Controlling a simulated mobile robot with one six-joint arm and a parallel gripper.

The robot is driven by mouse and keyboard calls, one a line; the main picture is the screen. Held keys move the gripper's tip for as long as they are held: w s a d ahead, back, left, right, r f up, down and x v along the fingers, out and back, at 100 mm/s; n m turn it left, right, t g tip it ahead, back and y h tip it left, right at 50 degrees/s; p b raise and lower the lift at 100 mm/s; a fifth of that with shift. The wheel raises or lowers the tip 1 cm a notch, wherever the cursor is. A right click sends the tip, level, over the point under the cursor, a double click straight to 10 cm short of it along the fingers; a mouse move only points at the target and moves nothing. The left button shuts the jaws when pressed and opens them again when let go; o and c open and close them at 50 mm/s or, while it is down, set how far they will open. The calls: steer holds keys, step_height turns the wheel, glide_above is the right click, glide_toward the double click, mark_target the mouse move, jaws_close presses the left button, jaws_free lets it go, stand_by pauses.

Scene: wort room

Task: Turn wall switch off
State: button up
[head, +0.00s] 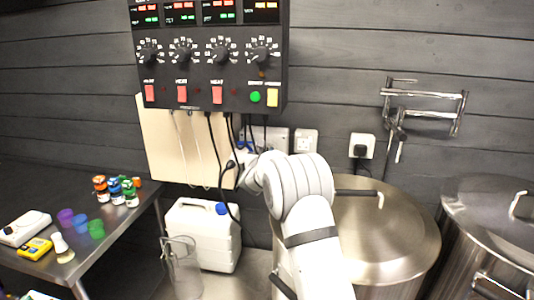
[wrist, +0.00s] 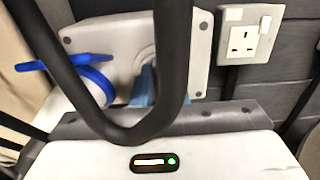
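A white wall socket with a small rocker switch (wrist: 245,35) is at the upper right of the wrist view. In the head view this switched socket (head: 306,140) is on the dark wall, just right of a wider pale plate. The rocker's position is too small to tell. My gripper (head: 250,168) is near the wall, below and left of the socket in the head view. In the wrist view its white body shows at the bottom, with a green light. Its fingers are not clear, and a thick black cable loop crosses in front of it.
The pale plate (wrist: 195,40) carries blue fittings. Black cables hang from the control box (head: 210,55) before a beige panel (head: 165,150). A second socket with a black plug (head: 362,146) is right. Steel pots (head: 385,225) and a white canister (head: 200,240) stand below.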

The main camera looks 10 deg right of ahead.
jaws_close()
steer(key=shift+f+b, duration=0.1)
steer(key=shift+b, duration=0.3)
steer(key=shift+w+a+f+n+b, duration=0.15)
steer(key=shift+n+b, duration=1.1)
steer(key=shift+n, duration=1.7)
steer(key=shift+a+f+n+b, duration=0.25)
steer(key=shift+n+b, duration=1.05)
steer(key=shift+n, duration=1.7)
steer(key=shift+w+a+f+n+b, duration=0.2)
steer(key=shift+n+b, duration=1.05)
steer(key=shift+n, duration=1.7)
steer(key=shift+s, duration=0.15)
steer(key=o, duration=0.6)
jaws_free()
steer(key=shift+c, duration=0.2)
